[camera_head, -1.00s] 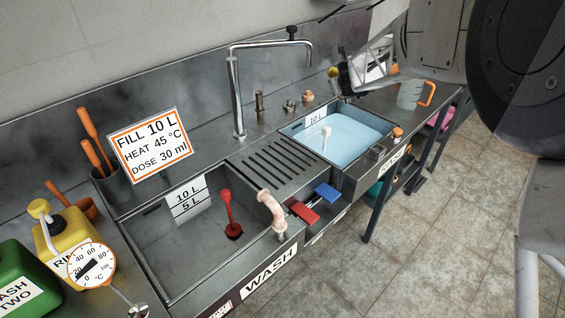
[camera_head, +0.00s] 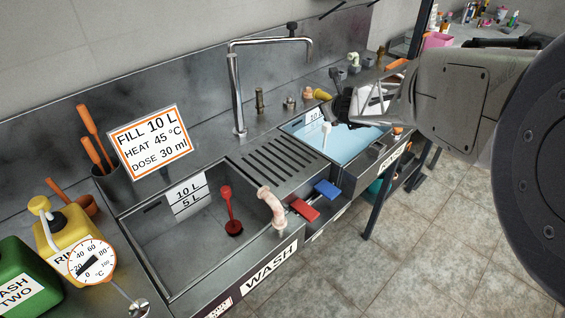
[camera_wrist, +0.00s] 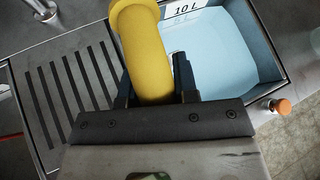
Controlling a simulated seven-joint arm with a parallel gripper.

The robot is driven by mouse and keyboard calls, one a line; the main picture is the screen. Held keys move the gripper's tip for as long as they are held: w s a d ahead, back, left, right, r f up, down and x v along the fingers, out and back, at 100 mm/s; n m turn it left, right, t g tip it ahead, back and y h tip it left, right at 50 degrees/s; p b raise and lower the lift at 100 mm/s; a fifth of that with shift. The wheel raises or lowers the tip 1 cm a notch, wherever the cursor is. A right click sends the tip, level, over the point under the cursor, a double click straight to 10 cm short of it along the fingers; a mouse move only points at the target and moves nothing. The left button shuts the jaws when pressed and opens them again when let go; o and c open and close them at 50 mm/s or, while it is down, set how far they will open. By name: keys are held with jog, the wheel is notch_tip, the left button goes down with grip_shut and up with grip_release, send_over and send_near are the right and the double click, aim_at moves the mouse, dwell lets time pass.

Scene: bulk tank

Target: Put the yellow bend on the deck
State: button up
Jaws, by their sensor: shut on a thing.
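The yellow bend (camera_wrist: 143,50) is held between the fingers of my gripper (camera_wrist: 155,90) in the wrist view, its rounded end pointing away. In the head view its yellow end (camera_head: 321,94) shows just left of my gripper (camera_head: 337,104). The gripper is shut on the bend, above the far side of the rinse basin. The bend's lower part is hidden by the fingers and gripper body. The grey steel deck (camera_head: 196,150) runs behind the basins. A slotted drainer (camera_head: 280,158) lies between the two basins and also shows left of the bend in the wrist view (camera_wrist: 75,90).
The rinse basin (camera_head: 352,138) holds pale blue water and a white-topped stick. The wash basin (camera_head: 180,240) holds a red plunger (camera_head: 229,205). A tall tap (camera_head: 237,85) and small fittings (camera_head: 290,103) stand on the deck. A pink bend (camera_head: 270,200) sits at the wash basin's front right.

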jog(key=s+a+f+n+g+y, duration=0.1)
jog(key=s+a, duration=0.4)
jog(key=s, duration=0.6)
jog(key=s+a+f+n+g+y, duration=0.2)
jog(key=s+y, duration=0.4)
jog(key=s, duration=0.6)
notch_tip(320, 180, down, 3)
jog(key=a+n, duration=0.1)
jog(key=a, duration=0.1)
jog(key=shift+a+n+g, duration=0.3)
jog(key=shift+a, duration=0.1)
jog(key=shift+r, duration=0.1)
jog(key=w+a, duration=0.1)
jog(key=w, duration=0.4)
jog(key=w+a+f, duration=0.1)
jog(key=w, duration=0.4)
jog(key=w+a, duration=0.2)
jog(key=w, duration=0.3)
jog(key=shift+w+a+f, duration=0.1)
jog(key=shift+w+f, duration=0.15)
jog(key=shift+f, duration=0.1)
jog(key=shift+f, duration=1.65)
jog(key=shift+f, duration=0.15)
jog(key=o, duration=1)
